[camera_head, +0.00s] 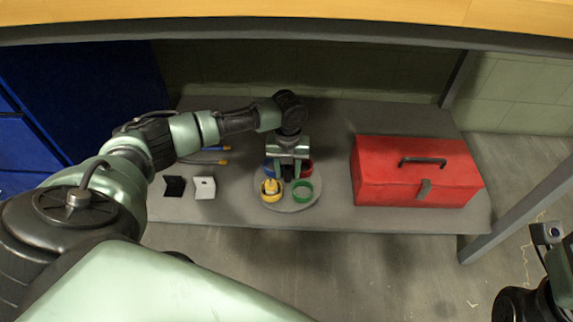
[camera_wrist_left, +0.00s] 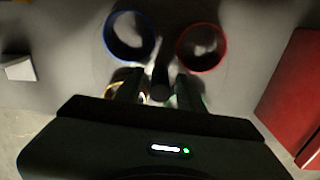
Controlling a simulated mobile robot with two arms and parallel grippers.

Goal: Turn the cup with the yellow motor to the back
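A round grey turntable (camera_head: 289,207) on the low shelf carries a blue cup (camera_head: 268,168), a red cup (camera_head: 307,168), a yellow cup (camera_head: 267,198) and a green cup (camera_head: 303,198). The yellow motor (camera_head: 271,185) appears to stand in the yellow cup at front left; blue and red are at the back. My left gripper (camera_head: 288,171) points down over the turntable's middle. In the left wrist view its fingers stand apart on either side of a dark upright knob (camera_wrist_left: 161,80), with gaps visible. The blue cup (camera_wrist_left: 129,36) and red cup (camera_wrist_left: 201,47) lie beyond the fingers.
A red toolbox (camera_head: 415,172) stands right of the turntable. A black piece (camera_head: 174,186) and a white piece (camera_head: 204,188) lie to the left, with blue-and-yellow items (camera_head: 216,155) behind. A wooden top (camera_head: 300,12) overhangs the shelf. Part of my right arm shows at lower right.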

